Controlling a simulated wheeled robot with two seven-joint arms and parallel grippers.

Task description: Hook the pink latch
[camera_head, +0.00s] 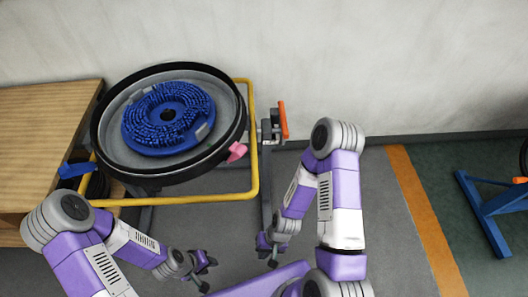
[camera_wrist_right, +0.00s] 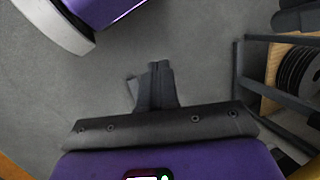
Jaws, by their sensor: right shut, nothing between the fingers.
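The pink latch (camera_head: 237,151) sticks out at the lower right rim of the round black tub (camera_head: 98,150), which holds a blue bristled brush disc (camera_head: 140,128). My right gripper (camera_head: 268,250) hangs below and right of the latch, well apart from it. In the right wrist view its fingers (camera_wrist_right: 157,68) are together and empty over grey floor. My left gripper (camera_head: 206,272) is low in the head view, below and left of the latch and clear of it. It is too small there to tell whether its fingers are open.
A yellow tube frame (camera_head: 255,190) surrounds the tub, with an orange-handled part (camera_head: 283,119) at its right and a blue piece (camera_head: 76,170) at its left. A wooden bench (camera_head: 45,115) stands left. A blue stand (camera_head: 488,208) is far right. Grey floor lies open before the frame.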

